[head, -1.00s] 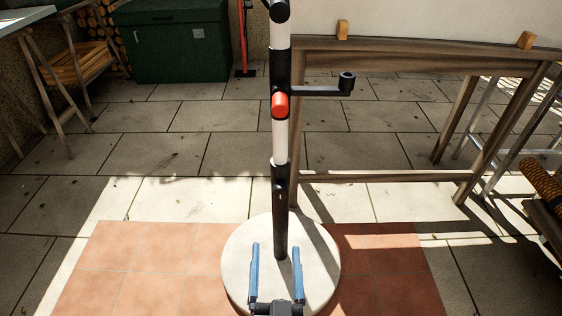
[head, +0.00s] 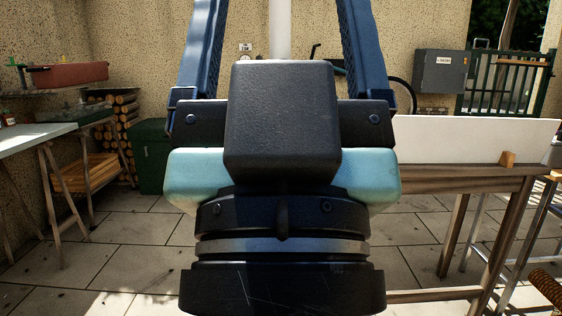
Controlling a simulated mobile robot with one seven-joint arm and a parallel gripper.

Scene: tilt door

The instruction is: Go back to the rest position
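My gripper (head: 282,20) fills the middle of the head view, close to the camera and pointing up. Its two blue fingers stand wide apart with nothing between them, so it is open; their tips run past the top edge. The black and pale-blue gripper body and wrist hide much of the scene behind. A white upright pole (head: 280,38) shows between the fingers, farther back; its lower part is hidden behind my gripper.
A wooden workbench (head: 450,180) with a white panel (head: 470,138) stands at right. A white-topped trestle table (head: 25,137) is at left, near a green chest (head: 150,150). A grey box (head: 441,70) hangs on the back wall. Paved floor (head: 130,235) lies open at left.

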